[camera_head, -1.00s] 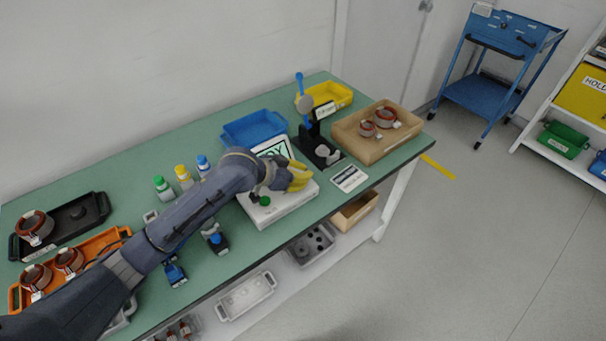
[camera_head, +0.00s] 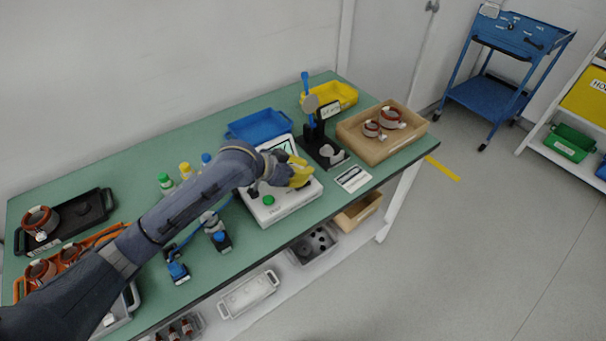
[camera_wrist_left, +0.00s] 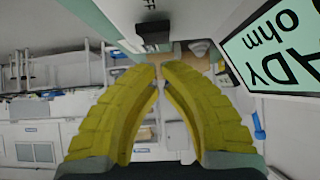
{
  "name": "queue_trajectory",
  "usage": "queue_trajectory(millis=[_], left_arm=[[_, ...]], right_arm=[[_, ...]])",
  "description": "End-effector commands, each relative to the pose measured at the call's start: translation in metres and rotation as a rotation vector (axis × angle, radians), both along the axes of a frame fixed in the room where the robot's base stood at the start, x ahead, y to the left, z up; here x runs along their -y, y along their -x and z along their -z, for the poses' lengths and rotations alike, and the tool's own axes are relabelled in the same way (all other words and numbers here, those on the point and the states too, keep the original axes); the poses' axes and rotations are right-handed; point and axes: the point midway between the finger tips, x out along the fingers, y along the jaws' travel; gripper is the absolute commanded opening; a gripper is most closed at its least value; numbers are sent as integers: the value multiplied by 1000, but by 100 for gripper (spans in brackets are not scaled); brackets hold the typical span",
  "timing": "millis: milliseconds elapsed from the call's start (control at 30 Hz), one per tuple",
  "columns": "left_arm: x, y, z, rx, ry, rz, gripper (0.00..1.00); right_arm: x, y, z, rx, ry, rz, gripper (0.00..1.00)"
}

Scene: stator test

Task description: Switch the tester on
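The tester (camera_head: 290,207) is a white box on the green bench, with a green button (camera_head: 268,200) on its front left. Its screen is partly covered by my arm in the head view; in the left wrist view the screen (camera_wrist_left: 275,50) shows "ADY" and "ohm". A black switch (camera_wrist_left: 153,33) stands out from the white face just beyond my fingertips, with letters "FF" beside it. My left gripper (camera_head: 304,174) is over the right part of the tester. In the wrist view its yellow fingers (camera_wrist_left: 160,73) are brought together, with nothing seen between them. Contact with the switch cannot be told. My right gripper is not in view.
A black stand with a blue lever (camera_head: 306,85) stands right of the tester, beside a wooden tray (camera_head: 375,155) of stators. A blue tray (camera_head: 258,125) lies behind it. Several coloured-cap bottles (camera_head: 185,171) stand left, near my arm. A label card (camera_head: 353,179) lies at the front edge.

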Motion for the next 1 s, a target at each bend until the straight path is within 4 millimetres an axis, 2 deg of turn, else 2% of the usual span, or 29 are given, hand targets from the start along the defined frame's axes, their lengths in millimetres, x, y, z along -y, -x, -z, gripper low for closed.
queue_trajectory(millis=[133, 500, 700, 1000], left_arm=[[1, -2, -28, 7, -2, 3, 0], [-33, 24, -79, 5, -3, 2, 0], [-43, 31, -94, 3, -2, 2, 0], [-47, 35, -101, 1, -1, 2, 0]], right_arm=[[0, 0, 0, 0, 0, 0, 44], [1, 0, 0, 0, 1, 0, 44], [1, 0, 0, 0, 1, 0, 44], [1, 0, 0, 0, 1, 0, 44]])
